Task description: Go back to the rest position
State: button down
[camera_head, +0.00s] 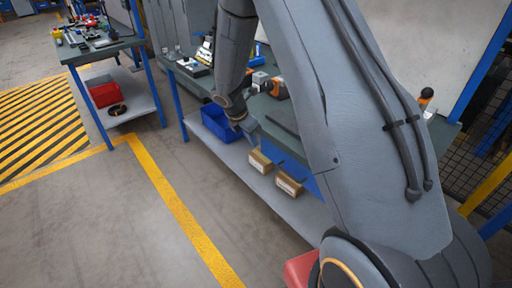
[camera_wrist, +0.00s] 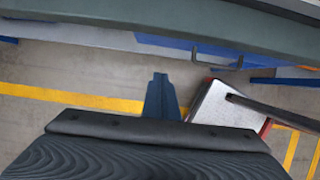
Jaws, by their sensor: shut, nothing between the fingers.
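My gripper (camera_wrist: 161,78) shows in the wrist view as a narrow dark blue-grey pair of fingers, closed together and pointing up the picture. Nothing is held between them. Below them the dark ribbed gripper body fills the lower part of the wrist view. In the head view my arm rises across the right half and folds down again, its far end hanging by the front edge of the workbench (camera_head: 190,84). The fingers cannot be made out clearly there.
The workbench's lower shelf (camera_head: 228,152) holds a blue bin (camera_head: 218,122) and two cardboard boxes (camera_head: 289,184). Another bench (camera_head: 100,50) stands at the back left, with a red box (camera_head: 104,92) on its lower shelf. Floor with yellow lines (camera_head: 180,205) is clear at the left.

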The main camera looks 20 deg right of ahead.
jog(key=s+a+r+m+y, duration=0.1)
jog(key=s+a+r+m, duration=0.1)
jog(key=s+r+m, duration=0.2)
jog(key=s+a+r+m+y, duration=0.1)
jog(key=s+r+m, duration=0.4)
jog(key=s+m, duration=0.5)
jog(key=s+a+r+m+y, duration=0.2)
jog(key=s+r+m, duration=0.3)
jog(key=s+m, duration=0.3)
jog(key=s, duration=0.4)
jog(key=shift+s+a+g, duration=0.3)
jog(key=shift+s+a, duration=0.05)
